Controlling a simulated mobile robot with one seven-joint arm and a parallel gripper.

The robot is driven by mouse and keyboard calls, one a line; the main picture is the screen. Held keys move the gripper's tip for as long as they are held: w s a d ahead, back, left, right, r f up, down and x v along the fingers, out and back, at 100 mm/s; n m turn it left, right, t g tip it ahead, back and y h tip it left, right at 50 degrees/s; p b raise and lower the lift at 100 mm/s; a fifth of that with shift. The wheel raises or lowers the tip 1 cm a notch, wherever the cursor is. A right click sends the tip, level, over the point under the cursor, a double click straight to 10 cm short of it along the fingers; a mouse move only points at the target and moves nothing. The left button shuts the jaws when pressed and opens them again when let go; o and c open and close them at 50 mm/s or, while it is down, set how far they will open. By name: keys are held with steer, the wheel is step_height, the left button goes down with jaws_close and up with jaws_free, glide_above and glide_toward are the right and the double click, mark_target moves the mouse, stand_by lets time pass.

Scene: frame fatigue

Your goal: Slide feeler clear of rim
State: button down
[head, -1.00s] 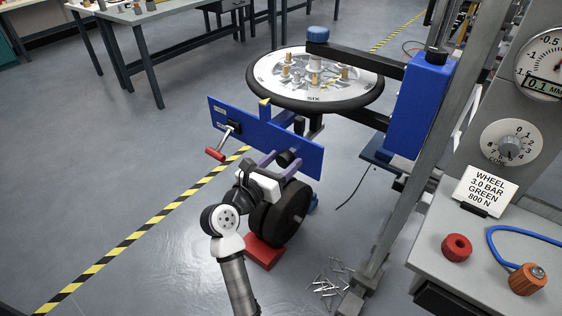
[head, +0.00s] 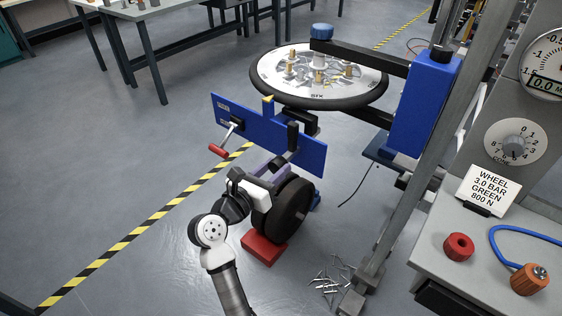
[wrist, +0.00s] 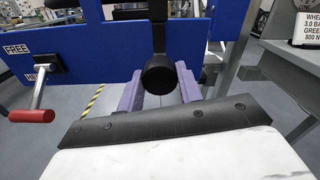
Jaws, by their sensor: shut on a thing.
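The feeler (head: 293,135) appears as a black upright piece with a round black knob (head: 278,163) on the near side of the blue plate. The wheel rim (head: 345,101) is behind the plate. A dark block near the rim is partly hidden, so I cannot tell whether anything touches the rim. My gripper (head: 265,174) is low at the knob, its lilac fingers partly hidden by my wrist. In the wrist view, the lilac fingers of my gripper (wrist: 159,92) are on either side of the knob (wrist: 158,74), shut on it.
A red-handled crank (head: 218,150) sticks out from the blue plate (head: 245,125) at left. A dark wheel on a red block (head: 263,250) stands beside my arm. Loose spokes (head: 330,280) lie on the floor. A grey bench with a gauge (head: 547,82) is at right.

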steer(key=shift+a+f, duration=0.1)
steer(key=c, duration=0.9)
jaws_free()
steer(key=shift+s, duration=0.15)
steer(key=shift+c, duration=0.2)
steer(key=b+v, duration=0.3)
steer(key=v, duration=1.1)
